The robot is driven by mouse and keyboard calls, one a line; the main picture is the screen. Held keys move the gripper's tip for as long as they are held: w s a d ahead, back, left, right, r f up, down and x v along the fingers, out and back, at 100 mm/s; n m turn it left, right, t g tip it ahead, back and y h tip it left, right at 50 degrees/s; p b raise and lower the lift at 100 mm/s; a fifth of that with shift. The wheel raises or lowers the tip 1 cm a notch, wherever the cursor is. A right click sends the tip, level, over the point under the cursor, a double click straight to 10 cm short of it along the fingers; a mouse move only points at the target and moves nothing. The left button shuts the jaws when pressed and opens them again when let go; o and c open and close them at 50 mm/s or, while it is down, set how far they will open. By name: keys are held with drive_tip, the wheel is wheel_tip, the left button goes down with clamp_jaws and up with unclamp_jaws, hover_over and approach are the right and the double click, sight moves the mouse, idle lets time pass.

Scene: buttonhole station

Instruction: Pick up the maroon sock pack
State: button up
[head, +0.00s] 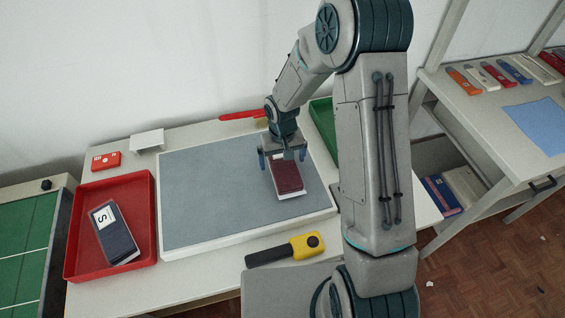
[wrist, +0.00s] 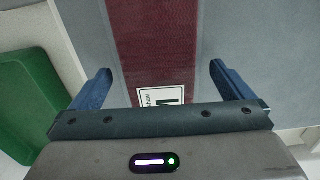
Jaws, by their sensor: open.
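The maroon sock pack (head: 287,178) lies on the grey mat (head: 207,190) with its white edge facing the front of the table. In the wrist view the maroon pack (wrist: 154,45) runs between the fingers, with a white letter label near the palm. My gripper (head: 277,158) is over the far end of the pack. In the wrist view my gripper (wrist: 160,88) is open, its two blue fingers one on each side of the pack with gaps. I cannot tell how far the fingertips are above the mat.
A red tray (head: 153,222) at left holds a dark navy pack (head: 115,233). A yellow and black tool (head: 285,249) lies in front of the mat. A green tray (head: 322,123) stands behind right. A red box (head: 106,161) and a white stand (head: 147,140) are at the back left.

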drive_tip(key=shift+f, duration=0.7)
drive_tip(key=c, duration=1.1)
